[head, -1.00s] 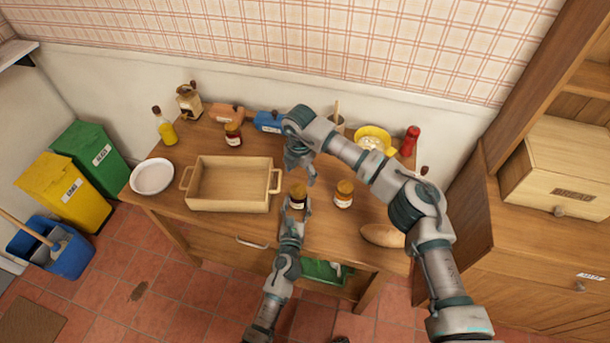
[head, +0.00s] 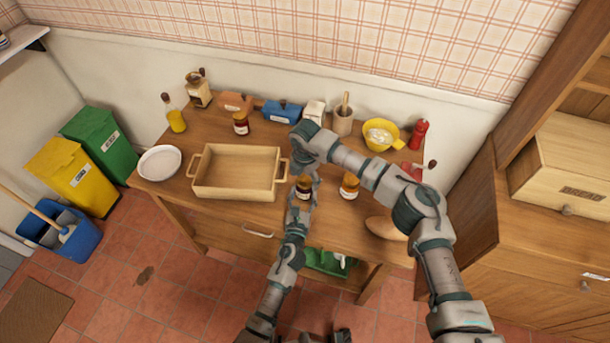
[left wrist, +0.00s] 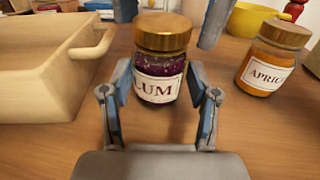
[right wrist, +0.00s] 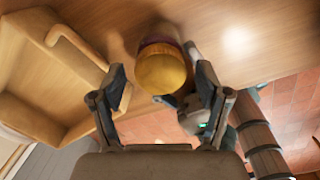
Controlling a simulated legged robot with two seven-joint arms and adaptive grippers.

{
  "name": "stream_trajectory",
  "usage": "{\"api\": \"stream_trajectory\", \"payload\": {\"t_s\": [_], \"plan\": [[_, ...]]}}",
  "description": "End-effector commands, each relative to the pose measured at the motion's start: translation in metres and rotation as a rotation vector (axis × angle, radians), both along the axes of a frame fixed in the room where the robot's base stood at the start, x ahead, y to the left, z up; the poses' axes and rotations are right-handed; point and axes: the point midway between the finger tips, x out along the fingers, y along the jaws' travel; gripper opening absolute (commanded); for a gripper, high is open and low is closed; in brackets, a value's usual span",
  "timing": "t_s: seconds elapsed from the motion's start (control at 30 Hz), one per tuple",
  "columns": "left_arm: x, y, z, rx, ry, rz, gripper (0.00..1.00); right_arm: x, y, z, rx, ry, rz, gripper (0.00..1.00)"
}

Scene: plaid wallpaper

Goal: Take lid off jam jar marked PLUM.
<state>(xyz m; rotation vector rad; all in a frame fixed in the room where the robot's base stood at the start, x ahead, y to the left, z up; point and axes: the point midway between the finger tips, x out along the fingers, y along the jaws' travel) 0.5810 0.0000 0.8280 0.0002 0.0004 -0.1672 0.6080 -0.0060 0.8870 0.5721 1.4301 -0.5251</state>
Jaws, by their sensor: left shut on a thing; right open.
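The PLUM jar (left wrist: 160,85) is dark purple with a gold lid (left wrist: 163,31) on it. It stands upright on the table, and shows in the head view (head: 304,191) right of the wooden tray. My left gripper (left wrist: 162,98) is shut on the jar's body from the front, one finger on each side. My right gripper (right wrist: 160,80) is open and points down over the jar. The gold lid (right wrist: 162,71) lies between its fingers in the right wrist view, with gaps beside it. Its fingertips flank the lid in the left wrist view.
The APRICOT jar (left wrist: 267,60), label partly cut off, stands close on the right. The wooden tray (head: 199,189) is close on the left. A third jar (head: 241,124), a blue box (head: 281,111) and a yellow bowl (head: 380,133) stand farther back.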

Motion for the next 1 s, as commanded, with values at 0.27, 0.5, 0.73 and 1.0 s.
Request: {"api": "stream_trajectory", "payload": {"t_s": [0.27,0.5,0.73,1.0], "plan": [[-0.0001,0.0003,-0.0013,0.0,0.002,0.001,0.0,0.0,0.0,-0.0001,0.0,0.0,0.0,0.15],[-0.0002,0.0001,-0.0013,0.0,0.002,0.0,0.0,0.0003,-0.0001,-0.0001,-0.007,0.0,0.091,0.12],[-0.0002,0.0001,-0.0013,0.0,0.002,0.0,0.0,0.001,-0.0001,0.0005,-0.049,-0.002,0.651,0.12],[-0.0002,0.0001,-0.0013,0.0,0.002,0.0,0.0,0.0012,0.0,0.0007,-0.103,-0.002,1.402,0.12]]}}
